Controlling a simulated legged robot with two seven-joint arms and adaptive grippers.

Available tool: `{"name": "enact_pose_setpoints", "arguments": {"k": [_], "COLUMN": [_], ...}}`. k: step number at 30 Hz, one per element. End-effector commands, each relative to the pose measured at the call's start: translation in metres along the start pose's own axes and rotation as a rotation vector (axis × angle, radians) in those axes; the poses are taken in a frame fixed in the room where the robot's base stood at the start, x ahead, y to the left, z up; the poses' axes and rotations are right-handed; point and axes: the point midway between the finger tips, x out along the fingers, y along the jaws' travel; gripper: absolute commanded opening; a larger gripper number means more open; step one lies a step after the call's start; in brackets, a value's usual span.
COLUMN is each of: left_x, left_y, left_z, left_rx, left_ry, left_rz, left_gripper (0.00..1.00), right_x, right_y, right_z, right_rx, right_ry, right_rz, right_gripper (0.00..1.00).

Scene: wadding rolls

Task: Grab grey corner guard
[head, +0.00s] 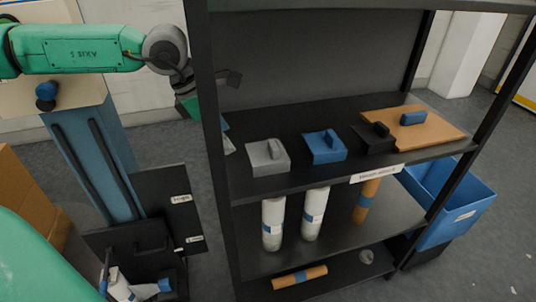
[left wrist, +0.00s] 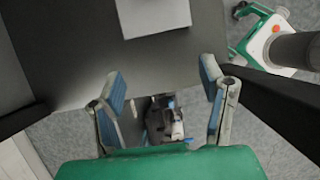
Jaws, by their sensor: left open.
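The grey corner guard (head: 268,157) sits on the upper shelf board at its left end, beside a blue corner guard (head: 325,147) and a black one (head: 375,137). My left gripper (head: 227,135) is at the shelf's left side, partly hidden behind the front left post, left of the grey guard and apart from it. In the left wrist view my left gripper (left wrist: 162,72) is open with nothing between its blue-padded fingers. A light grey block, likely the grey guard (left wrist: 153,15), shows beyond the fingertips at the top edge. My right gripper is not in view.
The dark shelf post (head: 207,150) stands close to my left arm. A brown board (head: 425,125) with a blue piece lies at the shelf's right. White rolls (head: 273,225) and an orange roll (head: 366,200) stand below. A blue bin (head: 455,205) is at the right.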

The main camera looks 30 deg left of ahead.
Motion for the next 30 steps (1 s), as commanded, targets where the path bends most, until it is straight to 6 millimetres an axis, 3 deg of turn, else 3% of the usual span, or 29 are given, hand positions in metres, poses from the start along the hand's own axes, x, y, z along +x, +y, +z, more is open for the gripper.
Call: {"name": "enact_pose_setpoints", "arguments": {"k": [3,9,17,24,30], "left_x": [0.010,0.022,0.029,0.068,0.079], "left_y": [-0.005,-0.005,0.002,0.000,-0.005], "left_z": [0.025,0.055,0.066,0.068,0.073], "left_rx": [0.008,0.007,0.002,0.001,0.005], "left_ry": [0.010,0.006,-0.002,0.003,0.003], "left_rz": [0.005,0.004,-0.001,-0.001,0.005], "left_gripper": [0.64,0.64,0.64,0.64,0.64], "right_x": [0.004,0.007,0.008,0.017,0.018], "right_y": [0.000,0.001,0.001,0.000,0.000], "right_z": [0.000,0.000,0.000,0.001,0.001], "right_rx": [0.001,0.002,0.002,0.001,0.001], "right_ry": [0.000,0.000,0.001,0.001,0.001], "right_rz": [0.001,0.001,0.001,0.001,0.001], "right_gripper": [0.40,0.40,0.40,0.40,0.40]}}
